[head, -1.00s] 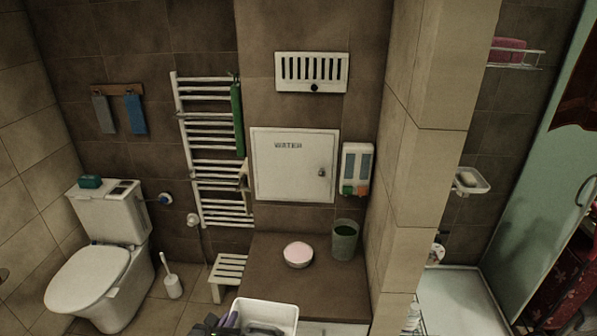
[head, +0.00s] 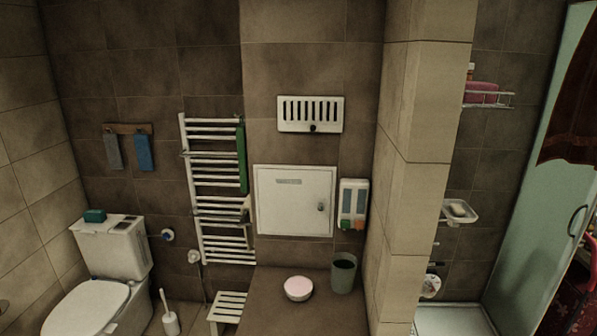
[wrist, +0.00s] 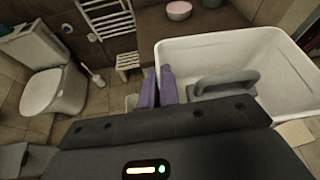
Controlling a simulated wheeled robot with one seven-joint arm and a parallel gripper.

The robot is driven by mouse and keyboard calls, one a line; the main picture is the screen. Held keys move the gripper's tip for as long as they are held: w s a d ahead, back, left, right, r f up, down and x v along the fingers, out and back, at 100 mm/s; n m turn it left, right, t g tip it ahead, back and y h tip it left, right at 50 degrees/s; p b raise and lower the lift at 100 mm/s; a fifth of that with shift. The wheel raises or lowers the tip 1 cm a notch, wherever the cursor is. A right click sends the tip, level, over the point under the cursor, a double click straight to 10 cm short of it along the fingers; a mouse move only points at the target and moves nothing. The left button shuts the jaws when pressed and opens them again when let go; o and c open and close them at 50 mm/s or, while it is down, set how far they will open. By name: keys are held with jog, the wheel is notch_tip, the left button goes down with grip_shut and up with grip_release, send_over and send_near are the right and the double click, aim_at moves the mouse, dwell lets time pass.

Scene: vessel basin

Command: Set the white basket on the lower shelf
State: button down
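The white basket (wrist: 285,62) fills the right of the wrist view, an open tub with a grey handle-like piece (wrist: 225,83) inside it. My gripper (wrist: 158,88) shows there as two purple fingers close together at the basket's left wall. They appear to pinch that wall, one on each side; their lower ends are hidden behind my dark gripper body. The basket looks raised above the floor. In the head view, basket and gripper are out of frame. I cannot make out a lower shelf for certain.
A brown ledge (head: 265,310) holds a pink-topped bowl (head: 298,288) and a grey-green bin (head: 343,274). A slatted white stool (head: 228,309) stands left of it. A toilet (head: 100,290) and brush (head: 168,315) are farther left. A tiled pillar (head: 405,220) stands to the right.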

jog(key=w+d+f+m+g+h, duration=0.1)
jog(key=d+f+m+h, duration=0.1)
jog(key=d, duration=0.8)
jog(key=w+d+f+m+g+h, duration=0.1)
jog(key=d+f+m+g+h, duration=0.1)
jog(key=d, duration=0.9)
jog(key=w+d+f+m+g+h, duration=0.1)
jog(key=d+f+m+h, duration=0.3)
jog(key=d, duration=0.7)
jog(key=shift+w+d+f+g, duration=0.25)
jog(key=shift+w+g, duration=0.1)
jog(key=shift+g, duration=0.15)
jog(key=shift+d, duration=0.1)
jog(key=w+d+n+t+y, duration=0.2)
jog(key=w+n+t+y, duration=0.2)
jog(key=n+y, duration=0.15)
jog(key=f+n+y, duration=0.1)
jog(key=s+a+f+n+y, duration=0.1)
jog(key=f+n+y, duration=0.1)
jog(key=s+a+f+n+t+y, duration=0.1)
jog(key=y, duration=0.1)
jog(key=shift+s+a+f+n, duration=0.2)
jog(key=shift+s+f+n, duration=0.05)
jog(key=shift+f+n, duration=0.15)
jog(key=shift+d, duration=0.1)
